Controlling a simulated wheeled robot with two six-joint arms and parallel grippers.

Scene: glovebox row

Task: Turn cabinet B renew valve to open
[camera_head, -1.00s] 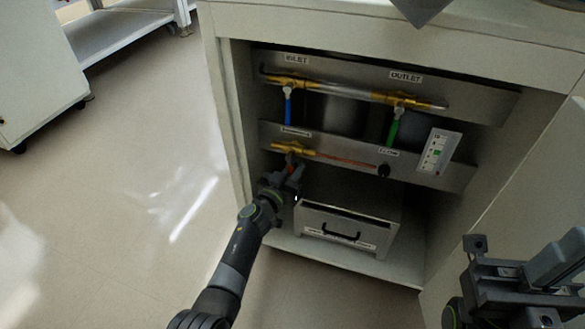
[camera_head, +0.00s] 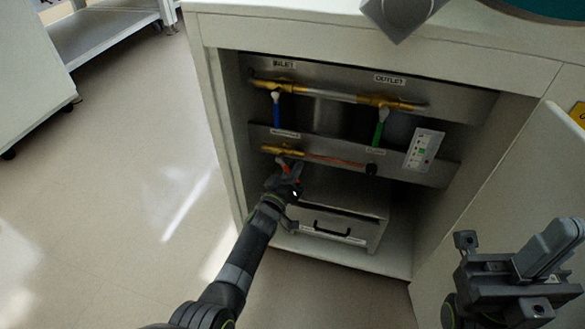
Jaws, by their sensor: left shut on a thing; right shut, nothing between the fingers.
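Inside the open cabinet, a brass valve (camera_head: 283,150) sits at the left end of the lower pipe, under a small label too blurred to read. Its red handle (camera_head: 285,168) hangs below the brass body, partly hidden by my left gripper (camera_head: 286,177). My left gripper is shut on this red handle, reaching up from below. My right gripper (camera_head: 508,262) is shut and empty at the lower right, in front of the open door and apart from the valves.
Above are a blue handle (camera_head: 277,107) under INLET and a green handle (camera_head: 380,128) under OUTLET. A black knob (camera_head: 371,169) and a white panel (camera_head: 423,150) are to the right. A metal drawer box (camera_head: 337,228) stands below. The open door (camera_head: 480,230) bounds the right side.

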